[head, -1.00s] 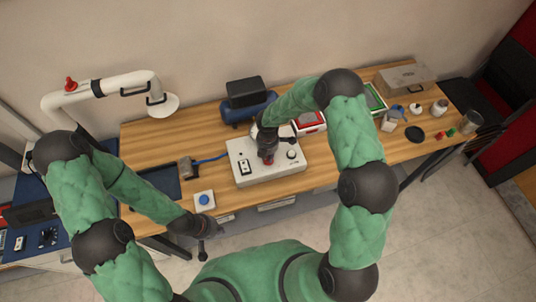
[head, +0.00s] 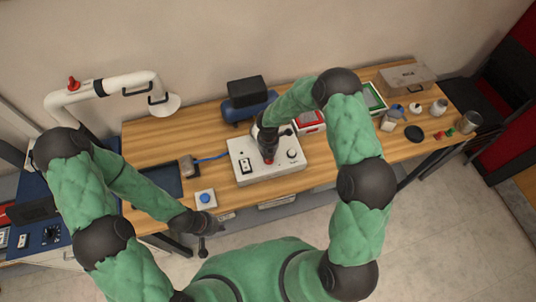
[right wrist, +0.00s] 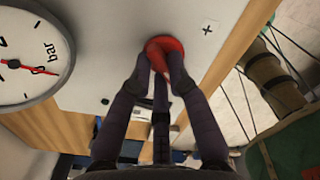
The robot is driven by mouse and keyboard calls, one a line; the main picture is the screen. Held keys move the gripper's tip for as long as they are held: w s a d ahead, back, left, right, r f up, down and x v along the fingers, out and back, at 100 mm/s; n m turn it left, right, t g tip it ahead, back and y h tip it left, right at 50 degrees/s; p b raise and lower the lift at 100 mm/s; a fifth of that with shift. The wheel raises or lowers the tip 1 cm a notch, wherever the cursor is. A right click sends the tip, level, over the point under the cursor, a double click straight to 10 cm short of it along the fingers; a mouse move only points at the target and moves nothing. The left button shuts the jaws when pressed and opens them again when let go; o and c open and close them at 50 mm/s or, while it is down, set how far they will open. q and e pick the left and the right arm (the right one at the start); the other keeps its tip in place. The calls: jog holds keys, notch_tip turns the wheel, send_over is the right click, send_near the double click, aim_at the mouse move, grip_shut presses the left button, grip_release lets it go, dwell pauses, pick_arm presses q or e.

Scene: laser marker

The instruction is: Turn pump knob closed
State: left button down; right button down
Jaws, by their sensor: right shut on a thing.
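The white pump box (head: 290,170) sits on the wooden bench in the head view. Its red knob (right wrist: 166,45) shows in the right wrist view, on the white panel with a plus mark beside it. My right gripper (right wrist: 161,66) is shut on the red knob, with its dark fingers on either side of it. In the head view my right gripper (head: 268,152) hides most of the knob from above. A round pressure gauge (right wrist: 30,55) marked bar, with a red needle, is left of the knob. My left gripper (head: 202,244) hangs off the bench's front edge; its jaws are too small to read.
A blue button on a white box (head: 205,199) is left of the pump box. A blue and black compressor (head: 248,100) stands behind it. Red and green trays, jars and a grey box (head: 405,77) are to the right. A white extraction arm (head: 125,82) is at left.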

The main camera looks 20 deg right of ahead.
jog(key=c, duration=1.2)
grip_release()
notch_tip(320, 180, up, 12)
jog(key=shift+r, duration=0.1)
